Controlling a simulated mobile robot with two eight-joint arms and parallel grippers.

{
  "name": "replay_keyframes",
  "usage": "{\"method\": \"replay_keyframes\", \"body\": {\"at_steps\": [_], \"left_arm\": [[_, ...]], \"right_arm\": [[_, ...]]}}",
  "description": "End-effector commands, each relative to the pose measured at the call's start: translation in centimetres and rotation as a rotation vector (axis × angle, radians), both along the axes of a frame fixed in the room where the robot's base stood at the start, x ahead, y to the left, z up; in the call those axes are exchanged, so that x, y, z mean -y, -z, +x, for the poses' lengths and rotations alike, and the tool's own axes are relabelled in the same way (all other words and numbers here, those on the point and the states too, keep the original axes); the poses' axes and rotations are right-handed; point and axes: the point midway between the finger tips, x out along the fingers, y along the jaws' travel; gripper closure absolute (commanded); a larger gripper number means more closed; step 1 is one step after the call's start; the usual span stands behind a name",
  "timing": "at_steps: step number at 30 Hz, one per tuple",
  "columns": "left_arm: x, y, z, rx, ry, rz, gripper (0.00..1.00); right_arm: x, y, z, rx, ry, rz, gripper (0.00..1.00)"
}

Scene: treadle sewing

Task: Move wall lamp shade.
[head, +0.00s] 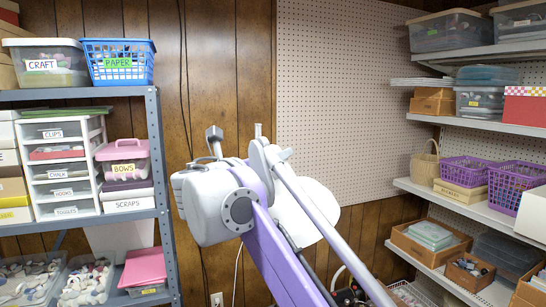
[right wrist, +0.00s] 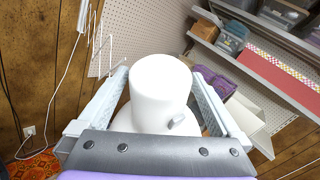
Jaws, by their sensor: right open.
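The wall lamp shade (right wrist: 160,88) is white, with a round cylindrical end facing the right wrist camera and a wider flared part behind it. A small grey knob (right wrist: 177,122) sits on its lower right side. My right gripper (right wrist: 158,74) is open, with one finger on each side of the shade. I cannot tell whether the fingers touch it. In the head view, a pale rounded shape (head: 318,226), likely the shade, shows partly behind my right arm, which hides much of it. My left gripper is not in view.
A pegboard (head: 350,100) covers the wall behind, with wire hooks (right wrist: 100,45) on it. A grey shelf unit (head: 165,200) with bins and drawers stands at left. White wall shelves (head: 465,208) with boxes and purple baskets (head: 468,170) are at right. Cords hang on the wood-panelled wall.

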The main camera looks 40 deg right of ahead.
Motion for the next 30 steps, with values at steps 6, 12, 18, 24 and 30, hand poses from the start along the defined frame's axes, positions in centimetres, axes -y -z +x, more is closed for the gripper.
{"method": "replay_keyframes", "body": {"at_steps": [6, 12, 18, 24, 30], "left_arm": [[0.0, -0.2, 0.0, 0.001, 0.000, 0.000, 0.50], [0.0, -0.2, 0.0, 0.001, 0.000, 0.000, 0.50], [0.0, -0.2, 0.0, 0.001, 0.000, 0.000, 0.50], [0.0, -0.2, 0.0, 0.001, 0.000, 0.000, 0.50], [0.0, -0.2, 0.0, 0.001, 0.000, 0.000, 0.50]], "right_arm": [[2.5, 0.0, 1.0, 0.001, 0.001, 0.000, 0.00], [2.9, 0.0, 1.3, 0.002, -0.001, 0.001, 0.00], [2.9, 0.0, 1.3, 0.002, -0.001, 0.001, 0.05], [2.9, 0.0, 1.3, 0.001, -0.001, 0.002, 0.41], [2.9, 0.0, 1.3, 0.001, -0.001, 0.002, 0.77]]}}
